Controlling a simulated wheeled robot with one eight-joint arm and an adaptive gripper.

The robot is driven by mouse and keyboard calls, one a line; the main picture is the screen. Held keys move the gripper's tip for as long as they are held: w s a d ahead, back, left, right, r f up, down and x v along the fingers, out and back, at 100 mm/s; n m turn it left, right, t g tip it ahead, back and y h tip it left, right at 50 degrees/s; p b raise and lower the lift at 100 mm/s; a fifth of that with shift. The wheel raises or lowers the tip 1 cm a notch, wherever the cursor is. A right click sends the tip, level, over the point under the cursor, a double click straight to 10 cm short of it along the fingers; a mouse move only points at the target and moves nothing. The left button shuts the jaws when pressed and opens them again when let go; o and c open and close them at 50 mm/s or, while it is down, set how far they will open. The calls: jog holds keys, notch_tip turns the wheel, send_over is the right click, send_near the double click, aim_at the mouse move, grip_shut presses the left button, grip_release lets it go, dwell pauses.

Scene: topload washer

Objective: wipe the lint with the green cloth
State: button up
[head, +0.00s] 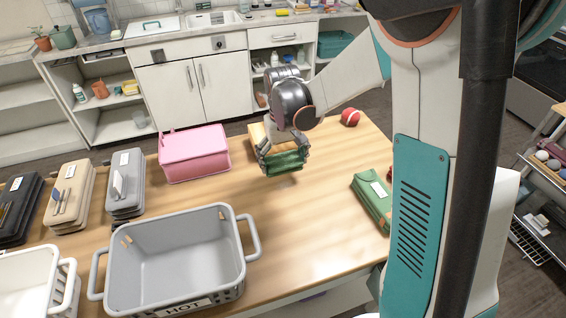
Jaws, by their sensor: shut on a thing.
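My gripper (283,153) is over the far middle of the wooden table, pointing down. Its fingers are shut on the green cloth (285,163), which looks like a folded bundle. The cloth is at or just above the tabletop; I cannot tell whether it touches. I cannot make out any lint on the table in this view. Part of the tabletop behind the gripper and cloth is hidden.
A yellow-tan object (257,134) stands just behind my gripper, with a pink box (194,153) to its left. A red ball (350,117) and green case (373,196) lie to the right. A grey HOT basket (228,262) stands in front. The table's middle right is clear.

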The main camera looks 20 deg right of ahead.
jog(key=shift+r+p, duration=0.7)
jog(key=shift+r, duration=0.6)
